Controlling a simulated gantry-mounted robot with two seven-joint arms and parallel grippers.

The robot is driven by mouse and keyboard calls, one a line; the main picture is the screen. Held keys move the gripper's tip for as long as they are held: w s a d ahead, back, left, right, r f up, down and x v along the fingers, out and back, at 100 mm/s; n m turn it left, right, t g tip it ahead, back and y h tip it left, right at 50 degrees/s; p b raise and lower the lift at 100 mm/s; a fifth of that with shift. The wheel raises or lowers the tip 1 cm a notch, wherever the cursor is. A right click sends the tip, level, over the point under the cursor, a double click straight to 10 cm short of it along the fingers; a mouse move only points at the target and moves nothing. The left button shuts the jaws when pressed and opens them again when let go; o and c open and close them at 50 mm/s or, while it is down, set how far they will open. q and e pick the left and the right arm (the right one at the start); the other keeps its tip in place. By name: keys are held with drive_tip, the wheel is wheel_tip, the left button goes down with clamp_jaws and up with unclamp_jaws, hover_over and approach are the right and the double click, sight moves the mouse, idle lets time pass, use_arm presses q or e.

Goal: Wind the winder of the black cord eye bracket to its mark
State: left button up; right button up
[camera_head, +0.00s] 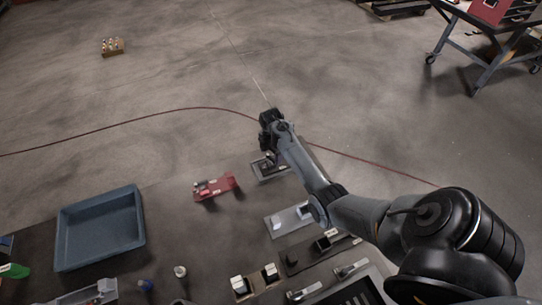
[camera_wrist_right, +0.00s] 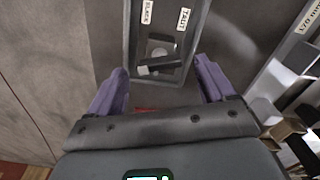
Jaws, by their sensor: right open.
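My right gripper (camera_wrist_right: 161,68) is open, its two purple fingers spread on either side of the near end of a grey tray-like fixture (camera_wrist_right: 133,45). A dark winder with a pale grey bar (camera_wrist_right: 158,68) sits in this fixture between the fingertips and apart from them. Two white labels lie beyond it; the right one (camera_wrist_right: 184,19) seems to read TAUT. In the head view my right gripper (camera_head: 268,120) is at the far edge of the table, by a grey fixture (camera_head: 262,174) partly hidden under the arm. I cannot make out a cord or which bracket is black. My left gripper is not in view.
A red bracket (camera_head: 216,187) stands left of the grey fixture. A blue tray (camera_head: 61,236) lies at the left. A pale plate (camera_head: 279,229) and several small fixtures crowd the table's near right. Bare table lies between the tray and red bracket.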

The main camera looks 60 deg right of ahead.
drive_tip(key=shift+f, duration=0.9)
drive_tip(key=c, duration=1.1)
